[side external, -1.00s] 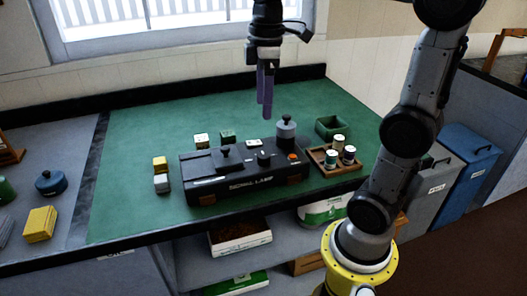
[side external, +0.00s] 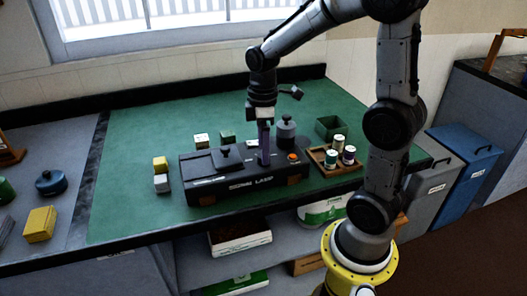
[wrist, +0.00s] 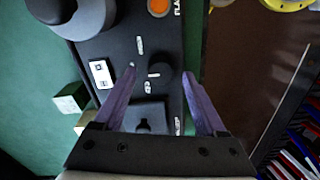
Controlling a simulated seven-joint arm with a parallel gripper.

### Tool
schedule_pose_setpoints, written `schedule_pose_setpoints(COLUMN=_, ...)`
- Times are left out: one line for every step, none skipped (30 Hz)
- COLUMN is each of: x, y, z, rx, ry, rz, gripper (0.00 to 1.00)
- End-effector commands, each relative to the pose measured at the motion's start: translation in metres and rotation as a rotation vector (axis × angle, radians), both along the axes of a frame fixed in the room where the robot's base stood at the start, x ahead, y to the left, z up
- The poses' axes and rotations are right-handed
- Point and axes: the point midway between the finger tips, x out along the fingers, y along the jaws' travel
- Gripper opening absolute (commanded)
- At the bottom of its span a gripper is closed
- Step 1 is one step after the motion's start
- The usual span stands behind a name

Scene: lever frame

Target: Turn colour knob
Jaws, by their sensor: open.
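A black box lettered "SIGNAL LAMP" (side external: 244,190) stands on the green bench top. A round dark knob (wrist: 161,80) on its top shows in the wrist view, with small white marks beside it. My gripper (wrist: 158,75) is open, its two purple fingers on either side of that knob as seen from above; I cannot tell whether they touch it.
The box also carries an orange button (side external: 293,157), a grey cylinder (side external: 286,130) and a plate with a black handle (side external: 224,153). Small blocks (side external: 160,163) lie left.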

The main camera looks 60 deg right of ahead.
Motion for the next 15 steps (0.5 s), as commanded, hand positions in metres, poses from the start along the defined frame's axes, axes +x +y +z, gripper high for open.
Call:
schedule_pose_setpoints(x=-0.001, y=0.001, z=-0.006, rx=0.001, ry=0.003, rz=0.0, gripper=0.74)
schedule_pose_setpoints(x=-0.001, y=0.001, z=-0.009, rx=0.001, ry=0.003, rz=0.0, gripper=0.74)
schedule_pose_setpoints(x=-0.001, y=0.001, z=-0.011, rx=0.001, ry=0.003, rz=0.0, gripper=0.74)
schedule_pose_setpoints(x=-0.001, y=0.001, z=-0.013, rx=0.001, ry=0.002, rz=0.0, gripper=0.74)
schedule_pose_setpoints(x=-0.001, y=0.001, z=-0.014, rx=0.001, ry=0.001, rz=0.0, gripper=0.74)
schedule_pose_setpoints(x=-0.001, y=0.001, z=-0.015, rx=0.001, ry=0.001, rz=0.0, gripper=0.74)
schedule_pose_setpoints(x=-0.001, y=0.001, z=-0.016, rx=0.001, ry=0.001, rz=0.0, gripper=0.74)
schedule_pose_setpoints(x=-0.001, y=0.001, z=-0.016, rx=0.0, ry=0.0, rz=0.0, gripper=0.74)
schedule_pose_setpoints(x=-0.001, y=0.001, z=-0.017, rx=0.0, ry=0.0, rz=0.0, gripper=0.74)
schedule_pose_setpoints(x=-0.001, y=0.001, z=-0.017, rx=0.0, ry=0.0, rz=0.0, gripper=0.74)
schedule_pose_setpoints(x=-0.001, y=0.001, z=-0.017, rx=0.0, ry=0.0, rz=0.0, gripper=0.74)
schedule_pose_setpoints(x=-0.001, y=0.001, z=-0.017, rx=0.0, ry=0.0, rz=0.0, gripper=0.74)
schedule_pose_setpoints(x=-0.001, y=0.001, z=-0.017, rx=0.0, ry=0.0, rz=0.0, gripper=0.74)
schedule_pose_setpoints(x=-0.001, y=0.001, z=-0.017, rx=0.0, ry=0.0, rz=0.0, gripper=0.74)
schedule_pose_setpoints(x=-0.001, y=0.001, z=-0.017, rx=0.0, ry=0.0, rz=0.0, gripper=0.72)
